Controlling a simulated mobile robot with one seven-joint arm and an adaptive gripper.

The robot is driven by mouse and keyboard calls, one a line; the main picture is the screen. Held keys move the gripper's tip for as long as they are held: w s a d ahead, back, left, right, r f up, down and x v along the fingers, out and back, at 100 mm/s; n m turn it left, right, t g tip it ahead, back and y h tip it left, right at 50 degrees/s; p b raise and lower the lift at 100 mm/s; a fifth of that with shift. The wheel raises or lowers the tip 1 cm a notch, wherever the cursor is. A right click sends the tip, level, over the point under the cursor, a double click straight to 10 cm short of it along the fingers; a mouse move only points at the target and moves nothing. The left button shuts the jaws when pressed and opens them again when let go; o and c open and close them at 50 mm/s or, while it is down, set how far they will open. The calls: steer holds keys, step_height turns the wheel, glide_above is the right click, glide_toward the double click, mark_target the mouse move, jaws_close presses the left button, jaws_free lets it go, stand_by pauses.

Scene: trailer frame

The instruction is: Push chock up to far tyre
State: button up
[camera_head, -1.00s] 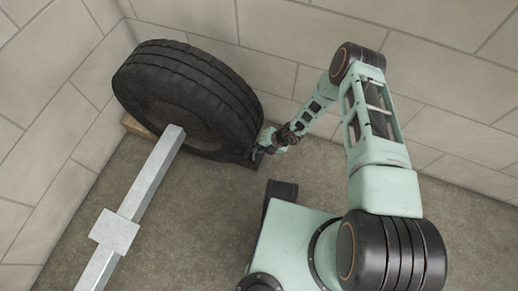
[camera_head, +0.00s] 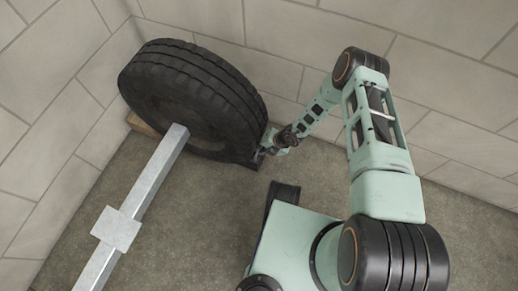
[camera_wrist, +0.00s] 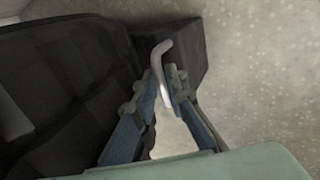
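The large black tyre (camera_head: 195,95) stands on edge near the corner of the walls in the head view. The dark chock (camera_head: 243,160) is low at its right side; it also shows in the wrist view (camera_wrist: 182,40), with a pale bent handle (camera_wrist: 162,62). My gripper (camera_head: 268,148) is at the chock, right of the tyre. In the wrist view my gripper's fingers (camera_wrist: 164,85) close around the handle from both sides. The tyre (camera_wrist: 65,85) fills the left there, right beside the chock. Whether chock and tyre touch is hard to tell.
A grey metal beam (camera_head: 140,195) with a square plate runs from the tyre to the lower left. A wooden block (camera_head: 143,126) lies at the tyre's left base. Block walls (camera_head: 440,70) stand behind. The floor (camera_head: 195,220) between beam and my base is clear.

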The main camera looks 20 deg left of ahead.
steer(key=shift+a+r, duration=0.25)
steer(key=shift+a, duration=0.25)
steer(key=shift+d+f+v, duration=0.1)
steer(key=shift+d+v, duration=0.05)
steer(key=shift+v, duration=1.2)
steer(key=shift+d+f+v, duration=0.1)
steer(key=shift+d+v, duration=0.05)
steer(key=shift+v, duration=1.15)
steer(key=shift+d+f+v, duration=0.1)
steer(key=shift+d+v, duration=0.05)
steer(key=shift+v, duration=1.2)
